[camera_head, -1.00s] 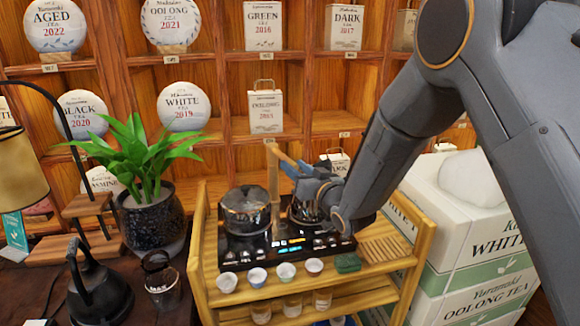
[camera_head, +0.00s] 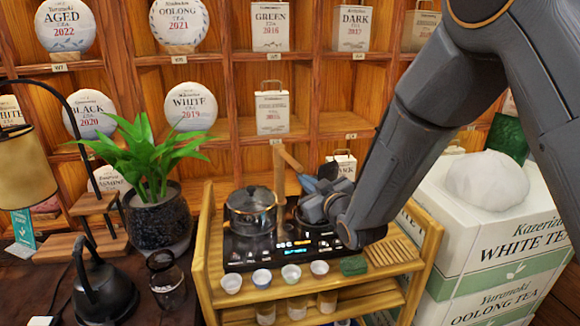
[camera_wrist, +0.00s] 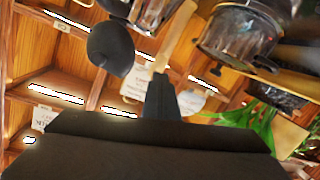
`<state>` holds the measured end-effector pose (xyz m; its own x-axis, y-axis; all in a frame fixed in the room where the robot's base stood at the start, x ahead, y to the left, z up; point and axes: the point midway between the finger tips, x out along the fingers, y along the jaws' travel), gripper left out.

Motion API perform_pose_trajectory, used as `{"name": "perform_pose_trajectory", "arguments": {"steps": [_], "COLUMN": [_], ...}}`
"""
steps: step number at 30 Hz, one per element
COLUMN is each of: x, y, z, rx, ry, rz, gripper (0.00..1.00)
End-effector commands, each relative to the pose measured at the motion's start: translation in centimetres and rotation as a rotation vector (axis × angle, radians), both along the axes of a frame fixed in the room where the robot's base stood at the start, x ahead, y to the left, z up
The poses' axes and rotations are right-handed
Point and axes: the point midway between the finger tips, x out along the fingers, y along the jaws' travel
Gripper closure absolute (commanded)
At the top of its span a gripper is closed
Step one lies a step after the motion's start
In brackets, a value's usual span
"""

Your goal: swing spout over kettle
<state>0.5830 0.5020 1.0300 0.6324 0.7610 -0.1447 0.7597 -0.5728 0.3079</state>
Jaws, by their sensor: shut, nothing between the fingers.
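A wooden post with a short slanted wooden arm on top, seemingly the spout (camera_head: 290,159), stands at the back of the tea cart between two burners. The slanted arm points right and down toward my gripper (camera_head: 306,182). A glass kettle with a dark lid (camera_head: 250,211) sits on the left burner. My gripper is shut and empty, over the right part of the stove, just right of the post. In the wrist view my gripper (camera_wrist: 160,80) shows as one dark tip near the wooden piece (camera_wrist: 176,35); I cannot tell whether they touch. My wrist hides most of the right burner.
The black stove panel (camera_head: 290,247) has several small cups (camera_head: 262,278) along its front. A green block (camera_head: 354,265) and a slatted wooden mat (camera_head: 391,252) lie at right. White tea boxes (camera_head: 470,240) stand right of the cart, a potted plant (camera_head: 158,215) left of it.

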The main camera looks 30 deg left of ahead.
Motion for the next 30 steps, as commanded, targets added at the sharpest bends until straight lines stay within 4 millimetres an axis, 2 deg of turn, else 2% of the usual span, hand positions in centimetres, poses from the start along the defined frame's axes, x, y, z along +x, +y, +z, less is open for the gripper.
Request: {"name": "perform_pose_trajectory", "arguments": {"steps": [3,12,19,25,30], "x": [-1.3,-4.3,-6.8,-7.6,-6.7], "y": [0.1,2.0,2.6,2.7,3.4], "z": [0.0,1.9,3.3,3.7,3.8], "rx": [-0.108,-0.343,-0.569,-0.667,-0.676], "ry": [-0.102,-0.45,-0.716,-0.814,-0.823], "rz": [0.005,-0.003,-0.026,-0.037,-0.04], "gripper": [1.0,1.0,1.0,1.0,1.0]}}
